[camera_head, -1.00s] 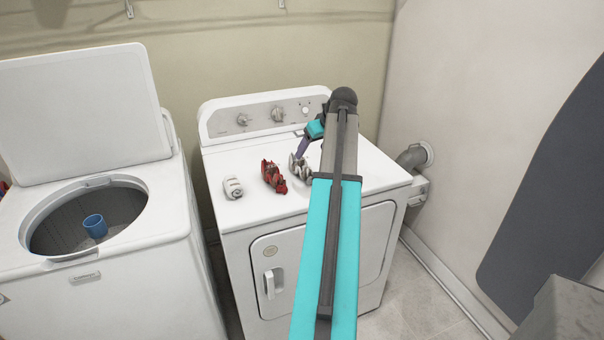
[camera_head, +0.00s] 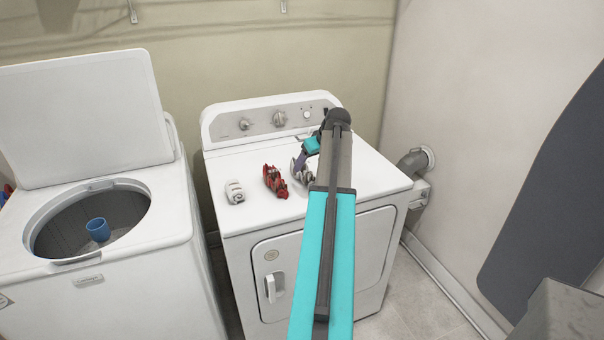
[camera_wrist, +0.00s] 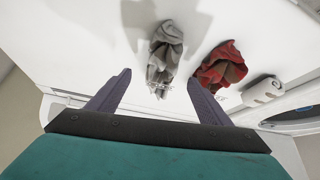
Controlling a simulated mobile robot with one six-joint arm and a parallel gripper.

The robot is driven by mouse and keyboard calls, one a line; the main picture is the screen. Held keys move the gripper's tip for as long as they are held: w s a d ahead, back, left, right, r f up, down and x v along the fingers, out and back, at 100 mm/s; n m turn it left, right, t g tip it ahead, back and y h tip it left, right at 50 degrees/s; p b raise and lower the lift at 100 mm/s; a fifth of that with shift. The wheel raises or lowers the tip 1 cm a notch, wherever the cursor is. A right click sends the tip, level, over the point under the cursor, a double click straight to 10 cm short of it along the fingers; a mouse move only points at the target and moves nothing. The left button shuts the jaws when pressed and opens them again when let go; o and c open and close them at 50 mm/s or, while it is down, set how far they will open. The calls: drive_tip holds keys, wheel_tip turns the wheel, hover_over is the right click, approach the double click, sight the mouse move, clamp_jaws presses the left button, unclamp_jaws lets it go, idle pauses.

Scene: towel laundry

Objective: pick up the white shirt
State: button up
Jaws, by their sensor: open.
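A crumpled grey-white cloth (camera_wrist: 165,50), likely the white shirt, lies on the dryer top; it also shows in the head view (camera_head: 304,174), partly hidden by my arm. My gripper (camera_wrist: 160,80) is open and empty above the dryer. In the wrist view the cloth's near end shows between the two purple fingers, and most of it lies beyond their tips. No finger is seen closed on it. In the head view my gripper (camera_head: 301,162) is at the cloth, its tips partly hidden.
A crumpled red cloth (camera_head: 275,181) lies left of the grey-white cloth, and a rolled white cloth (camera_head: 235,192) lies further left. The white dryer (camera_head: 250,165) has a control panel at the back. An open washer (camera_head: 150,275) with a blue cup-like thing (camera_head: 98,229) inside stands left.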

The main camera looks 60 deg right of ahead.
drive_tip(key=shift+x, duration=1.3)
drive_tip(key=shift+p+x, duration=1.3)
drive_tip(key=shift+x, duration=1.35)
drive_tip(key=shift+a, duration=0.1)
drive_tip(key=c, duration=1.2)
